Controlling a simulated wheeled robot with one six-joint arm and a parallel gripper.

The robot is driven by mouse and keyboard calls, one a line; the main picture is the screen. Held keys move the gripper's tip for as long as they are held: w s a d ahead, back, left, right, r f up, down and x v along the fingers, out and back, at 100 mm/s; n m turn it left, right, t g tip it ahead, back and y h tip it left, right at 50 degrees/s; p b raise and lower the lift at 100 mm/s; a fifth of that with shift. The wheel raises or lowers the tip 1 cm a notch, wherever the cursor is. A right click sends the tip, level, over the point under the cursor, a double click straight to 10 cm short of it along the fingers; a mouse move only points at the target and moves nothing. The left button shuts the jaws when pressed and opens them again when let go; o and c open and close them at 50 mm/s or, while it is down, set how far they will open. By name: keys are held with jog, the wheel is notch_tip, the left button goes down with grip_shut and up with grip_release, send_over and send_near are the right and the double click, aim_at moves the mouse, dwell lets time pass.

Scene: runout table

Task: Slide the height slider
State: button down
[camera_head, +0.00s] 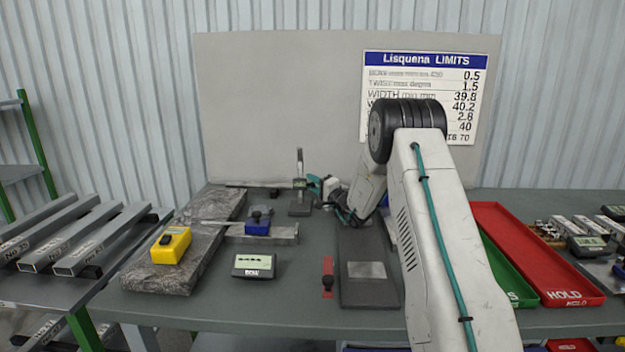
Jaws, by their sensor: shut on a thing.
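The height gauge (300,208) stands upright at the back of the table, with a thin vertical column on a dark base. Its height slider (299,184), a small block with a display, sits on the column around mid-height. My gripper (312,184) reaches in from the right at the slider's level and is shut on it. The fingertips are small in the head view, so the exact grip is hard to make out. My arm hides the table to the right of the gauge.
A small display box (254,265) and a dark plate (368,290) are in front. Green (508,275) and red (540,255) trays stand right. A grey panel (280,100) rises behind.

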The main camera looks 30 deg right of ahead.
jog(key=c, duration=1.3)
grip_release()
jog(key=shift+r, duration=0.15)
jog(key=shift+r, duration=0.3)
notch_tip(320, 180, up, 3)
jog(key=s+a+r, duration=0.1)
jog(key=s+a, duration=0.3)
jog(key=s, duration=1.1)
jog(key=shift+s+a, duration=0.2)
jog(key=shift+r, duration=0.1)
